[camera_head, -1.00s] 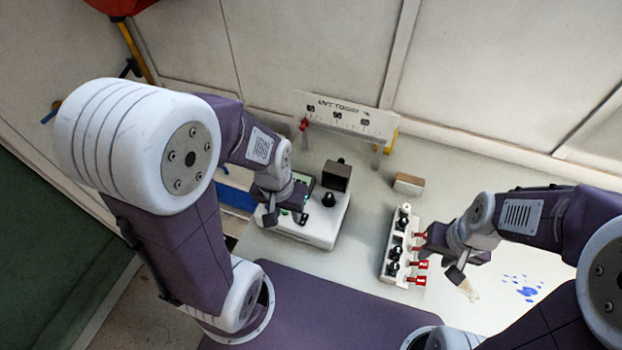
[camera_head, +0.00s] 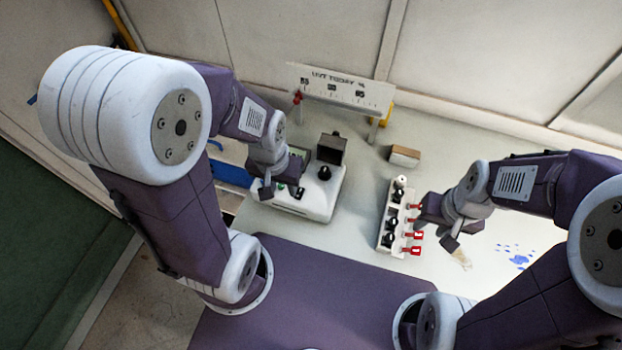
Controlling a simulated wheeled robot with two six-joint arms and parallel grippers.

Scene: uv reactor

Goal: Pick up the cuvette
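I cannot clearly make out a cuvette. A white rack (camera_head: 384,238) stands on the table right of centre, with several black-capped pieces and red tags along its right side. My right gripper (camera_head: 437,231) is just right of the rack, close to the red tags, with its fingers apart and nothing visible between them. A small pale, beige translucent thing (camera_head: 461,258) lies just beyond its fingertips; I cannot tell what it is. My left gripper (camera_head: 281,193) is over the left part of the white instrument (camera_head: 318,204), fingers apart, and hides part of it.
The instrument carries a dark box (camera_head: 331,149) and a black knob. A sign on posts (camera_head: 340,88) stands behind it. A small brown-and-white block (camera_head: 404,156) lies behind the rack. Blue spots (camera_head: 518,258) mark the table at right. The table between instrument and rack is clear.

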